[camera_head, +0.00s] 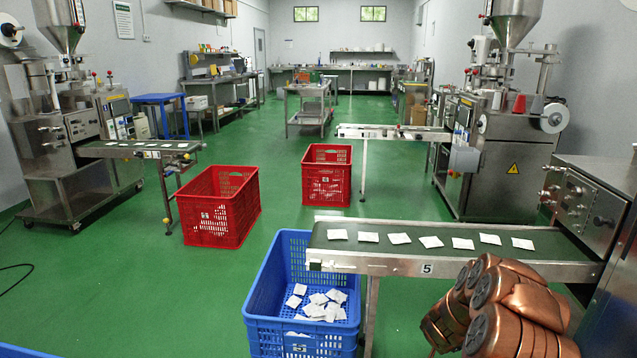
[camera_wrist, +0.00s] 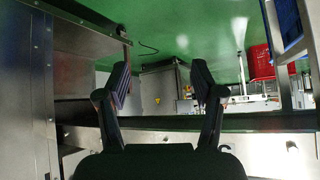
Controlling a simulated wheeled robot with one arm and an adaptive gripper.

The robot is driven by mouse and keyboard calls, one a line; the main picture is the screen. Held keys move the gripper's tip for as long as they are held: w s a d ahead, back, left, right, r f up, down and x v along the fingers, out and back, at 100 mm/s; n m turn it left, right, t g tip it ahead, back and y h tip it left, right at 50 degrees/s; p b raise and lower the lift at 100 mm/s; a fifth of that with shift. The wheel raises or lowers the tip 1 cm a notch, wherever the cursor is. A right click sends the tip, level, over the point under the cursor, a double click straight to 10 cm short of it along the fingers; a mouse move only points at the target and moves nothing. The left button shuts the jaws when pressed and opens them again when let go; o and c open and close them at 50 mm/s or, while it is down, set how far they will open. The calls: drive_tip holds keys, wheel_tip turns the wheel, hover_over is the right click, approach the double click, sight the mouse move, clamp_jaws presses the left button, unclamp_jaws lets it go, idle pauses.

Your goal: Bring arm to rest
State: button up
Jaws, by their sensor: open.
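My gripper (camera_wrist: 160,92) shows in the wrist view with its two fingers apart and nothing between them. Metal machine parts lie close around it in that view. In the head view my copper-coloured arm is folded at the lower right, in front of the conveyor marked 5 (camera_head: 400,262). The gripper itself cannot be made out in the head view. Several white teabags (camera_head: 431,241) lie in a row on that conveyor's belt.
A blue crate (camera_head: 262,318) holding several teabags stands below the near conveyor's left end. Two red crates (camera_head: 240,215) (camera_head: 327,155) stand farther back. Packing machines (camera_head: 515,165) flank both sides. A red crate also shows in the wrist view (camera_wrist: 261,62).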

drive_tip(key=s+a+r+n+y, duration=0.1)
drive_tip(key=a+r+n+y, duration=0.15)
drive_tip(key=a+r, duration=0.45)
drive_tip(key=a+r+n+y, duration=0.1)
drive_tip(key=a+r+y, duration=0.2)
drive_tip(key=a, duration=0.7)
drive_tip(key=s+a+r+n+g+y, duration=0.2)
drive_tip(key=s+a+r+n+y, duration=0.1)
drive_tip(key=s+a+r, duration=0.65)
drive_tip(key=s+r+n+g+h, duration=0.1)
drive_tip(key=s+r+g, duration=0.15)
drive_tip(key=s, duration=0.95)
drive_tip(key=s+d+r+g+h, duration=0.1)
drive_tip(key=s+g, duration=0.2)
drive_tip(key=s, duration=0.8)
drive_tip(key=s+r+n+g+h, duration=0.1)
drive_tip(key=s+r+g, duration=0.1)
drive_tip(key=s, duration=1)
wheel_tip(320, 180, up, 24)
drive_tip(key=s+p, duration=0.2)
drive_tip(key=p, duration=2)
drive_tip(key=shift+d, duration=0.15)
